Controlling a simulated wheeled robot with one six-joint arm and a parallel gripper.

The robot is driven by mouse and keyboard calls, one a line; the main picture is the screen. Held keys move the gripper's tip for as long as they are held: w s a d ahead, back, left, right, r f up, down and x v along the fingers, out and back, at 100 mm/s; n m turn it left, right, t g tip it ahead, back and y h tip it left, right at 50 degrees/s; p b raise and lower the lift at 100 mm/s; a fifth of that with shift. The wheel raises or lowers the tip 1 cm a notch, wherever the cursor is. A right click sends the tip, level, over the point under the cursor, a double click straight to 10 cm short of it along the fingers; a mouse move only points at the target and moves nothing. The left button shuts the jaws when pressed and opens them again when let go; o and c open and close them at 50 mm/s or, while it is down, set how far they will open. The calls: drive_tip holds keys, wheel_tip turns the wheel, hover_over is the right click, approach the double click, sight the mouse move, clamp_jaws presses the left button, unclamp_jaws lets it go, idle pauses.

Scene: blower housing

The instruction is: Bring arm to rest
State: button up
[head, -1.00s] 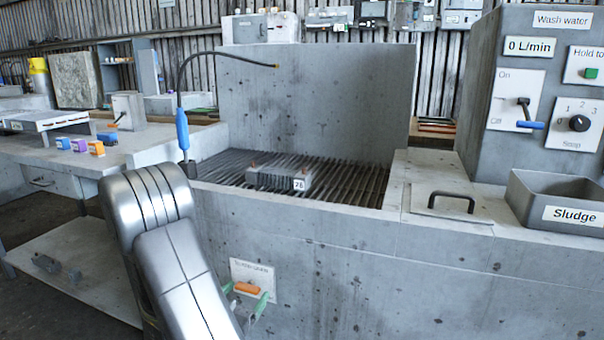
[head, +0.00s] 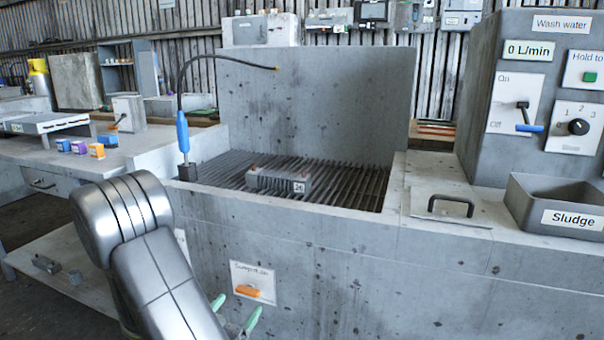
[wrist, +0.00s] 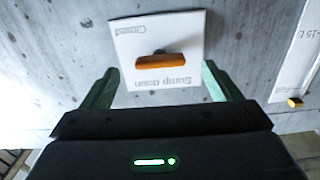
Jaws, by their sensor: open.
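My arm reaches down in front of the concrete wash basin, at the lower left of the head view. My gripper (head: 236,311) has two green fingers, spread apart with nothing between them. It is just below a white plate with an orange handle (head: 248,291) on the basin's front wall. In the wrist view my gripper (wrist: 158,85) shows its fingers on either side of the orange handle (wrist: 160,61), but not visibly touching it. The white plate (wrist: 185,30) appears upside down there and seems to read "Sump drain" and "Closed".
A grey finned part (head: 278,182) lies on the basin's grating (head: 345,190). A blue-handled hose (head: 183,133) stands at the basin's left corner. A workbench (head: 65,165) is at left. A sludge bin (head: 530,196) and wash-water panel (head: 535,75) are at right.

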sight(246, 295)
drive_tip(key=p+v, duration=0.1)
drive_tip(key=v, duration=0.8)
drive_tip(key=shift+n, duration=0.3)
drive_tip(key=b+x, duration=0.1)
drive_tip(key=x, duration=1.3)
drive_tip(key=shift+w+d+r, duration=0.15)
drive_tip(key=shift+w+r, duration=0.05)
drive_tip(key=n+p, duration=0.5)
drive_tip(key=shift+s, duration=0.15)
drive_tip(key=shift+s+n+p, duration=0.15)
drive_tip(key=shift+n+p, duration=0.15)
drive_tip(key=shift+n, duration=0.2)
drive_tip(key=v, duration=1)
drive_tip(key=shift+p, duration=0.3)
drive_tip(key=shift+s+f, duration=0.1)
drive_tip(key=shift+f, duration=0.1)
